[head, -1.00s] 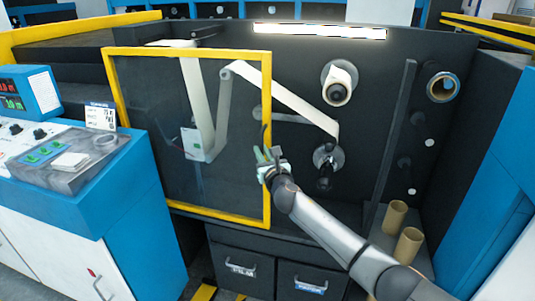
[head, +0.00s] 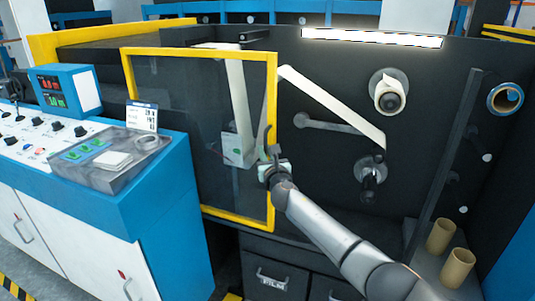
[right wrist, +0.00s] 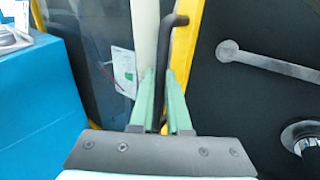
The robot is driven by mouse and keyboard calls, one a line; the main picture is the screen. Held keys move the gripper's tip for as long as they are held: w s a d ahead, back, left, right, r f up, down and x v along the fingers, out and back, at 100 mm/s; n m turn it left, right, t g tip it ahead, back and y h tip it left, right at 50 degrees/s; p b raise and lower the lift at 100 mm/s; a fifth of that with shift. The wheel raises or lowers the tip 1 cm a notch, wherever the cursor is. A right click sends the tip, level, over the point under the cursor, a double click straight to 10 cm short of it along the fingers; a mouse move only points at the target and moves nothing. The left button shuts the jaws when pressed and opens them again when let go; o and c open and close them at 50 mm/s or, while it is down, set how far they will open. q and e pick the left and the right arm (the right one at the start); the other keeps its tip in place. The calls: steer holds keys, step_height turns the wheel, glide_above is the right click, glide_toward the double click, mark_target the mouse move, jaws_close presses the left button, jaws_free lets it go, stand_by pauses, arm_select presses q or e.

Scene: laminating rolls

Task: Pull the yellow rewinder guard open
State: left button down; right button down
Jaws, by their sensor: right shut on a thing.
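The yellow rewinder guard (head: 272,95) is a yellow frame around a dark see-through panel, standing in front of the left part of the dark machine face. Its free right edge stands out from the face, partly swung open. A dark bar handle (right wrist: 174,45) runs along that edge. My right gripper (head: 270,162) is at the handle. In the right wrist view its green fingers (right wrist: 163,90) are closed around the handle, one on each side. The fingertips hide part of the handle. My left gripper is not in view.
A blue control console (head: 130,190) stands at left, close to the guard's left side. A white web (head: 335,108) runs across the face to the lower spindle (head: 370,180). A white roll (head: 388,92) sits above. Two cardboard cores (head: 440,236) stand at lower right.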

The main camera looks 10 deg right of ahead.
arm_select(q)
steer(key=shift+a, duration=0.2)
arm_select(e)
steer(key=c, duration=1.2)
jaws_free()
steer(key=shift+o, duration=0.2)
